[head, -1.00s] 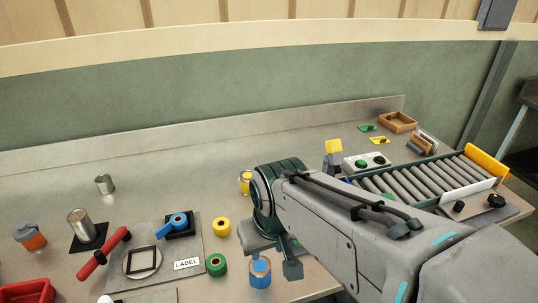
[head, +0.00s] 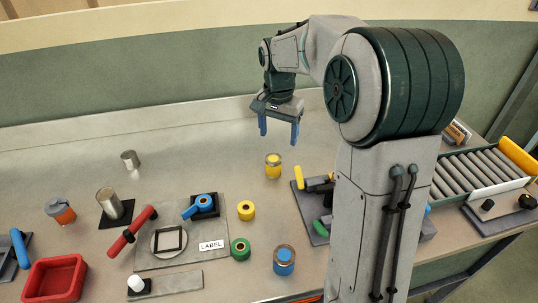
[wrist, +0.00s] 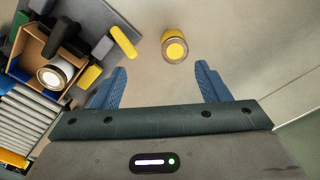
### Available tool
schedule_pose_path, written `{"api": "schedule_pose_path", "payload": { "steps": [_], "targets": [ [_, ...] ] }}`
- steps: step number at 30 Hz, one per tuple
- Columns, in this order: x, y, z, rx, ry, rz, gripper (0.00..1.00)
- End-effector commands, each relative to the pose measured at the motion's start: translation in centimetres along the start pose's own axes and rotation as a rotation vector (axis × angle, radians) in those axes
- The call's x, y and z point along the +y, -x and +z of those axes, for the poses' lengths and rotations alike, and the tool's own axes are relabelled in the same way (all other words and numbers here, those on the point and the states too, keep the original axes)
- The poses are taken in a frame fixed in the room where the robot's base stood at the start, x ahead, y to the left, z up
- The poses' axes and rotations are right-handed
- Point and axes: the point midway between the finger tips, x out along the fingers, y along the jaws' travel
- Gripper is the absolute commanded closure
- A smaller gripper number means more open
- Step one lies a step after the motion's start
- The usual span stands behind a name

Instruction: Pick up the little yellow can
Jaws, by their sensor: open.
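The little yellow can (head: 273,166) stands upright on the metal bench in the head view, a yellow body with a metallic top. It also shows in the wrist view (wrist: 175,46), ahead of the fingers and roughly midway between them. My gripper (head: 279,130) points down above the bench, behind and above the can, with its blue fingers apart and nothing between them. The blue fingers also frame the lower middle of the wrist view (wrist: 162,84). The gripper does not touch the can.
A grey board with tools (head: 312,205) lies right of the can. The roller conveyor (head: 478,175) is far right.

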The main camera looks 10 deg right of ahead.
Motion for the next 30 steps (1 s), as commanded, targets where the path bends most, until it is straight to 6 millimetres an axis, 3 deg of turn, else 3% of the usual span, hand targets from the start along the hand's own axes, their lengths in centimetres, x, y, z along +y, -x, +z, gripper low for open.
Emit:
{"api": "schedule_pose_path", "payload": {
  "steps": [3,8,21,30],
  "targets": [
    [-1.2,-0.6,-1.9,-0.024,-0.068,0.003,0.31],
    [-2.0,-1.2,-2.9,-0.038,-0.113,0.005,0.31],
    [-2.1,-8.5,-2.6,-0.042,-0.117,0.006,0.31],
    [-2.3,-10.9,-2.3,-0.043,-0.116,0.007,0.31]
  ]
}}
